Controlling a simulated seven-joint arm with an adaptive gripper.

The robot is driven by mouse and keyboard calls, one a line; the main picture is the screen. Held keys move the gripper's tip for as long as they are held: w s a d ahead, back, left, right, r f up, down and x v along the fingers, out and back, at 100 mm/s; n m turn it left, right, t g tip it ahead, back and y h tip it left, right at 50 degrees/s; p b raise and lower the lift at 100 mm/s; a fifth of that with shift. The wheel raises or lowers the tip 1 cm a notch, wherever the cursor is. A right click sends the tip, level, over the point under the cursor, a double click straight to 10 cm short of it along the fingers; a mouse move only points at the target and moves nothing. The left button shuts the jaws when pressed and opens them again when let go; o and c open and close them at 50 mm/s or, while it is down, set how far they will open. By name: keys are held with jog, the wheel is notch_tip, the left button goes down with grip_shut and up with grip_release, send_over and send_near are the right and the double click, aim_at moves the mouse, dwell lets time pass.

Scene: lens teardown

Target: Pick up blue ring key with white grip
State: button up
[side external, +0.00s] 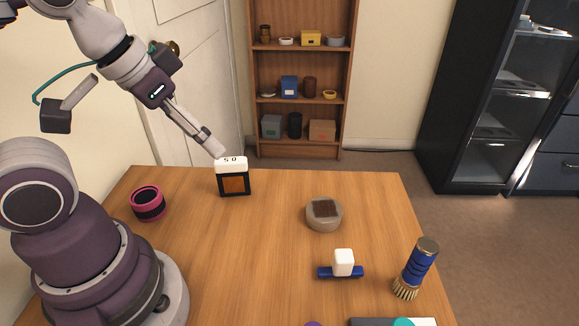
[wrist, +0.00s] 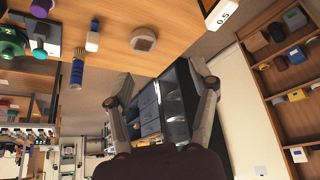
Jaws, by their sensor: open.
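The blue ring key with white grip (side external: 343,262) stands on the wooden table, right of centre in the side external view. Its white block sits upright on a flat blue bar. In the wrist view the key (wrist: 93,36) shows at the upper left, well away from my fingers. My gripper (side external: 217,152) is high at the left, by the top of a black box with a white cap, far from the key. In the wrist view my gripper (wrist: 162,92) has its two fingers wide apart with nothing between them.
The white-capped box (side external: 233,178) stands near the table's back edge. A pink-and-black ring (side external: 148,204), a round grey dish (side external: 324,217) and a blue brush (side external: 415,268) stand on the table. A dark tray edge (side external: 365,322) lies at the front. The table's middle is clear.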

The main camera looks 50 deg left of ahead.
jog(key=m+g, duration=0.6)
jog(key=m, duration=0.2)
send_near(342, 266)
jog(key=shift+w+a+f, duration=0.2)
jog(key=shift+a+f, duration=0.15)
jog(key=shift+a, duration=0.15)
jog(key=shift+w+a+f, duration=0.2)
jog(key=shift+a+f, duration=0.15)
jog(key=shift+a, duration=0.1)
jog(key=f, duration=0.7)
jog(key=d+f, duration=0.1)
jog(key=f, duration=0.2)
jog(key=shift+d+f, duration=0.1)
jog(key=shift+f, duration=0.3)
jog(key=shift+c, duration=0.3)
grip_shut()
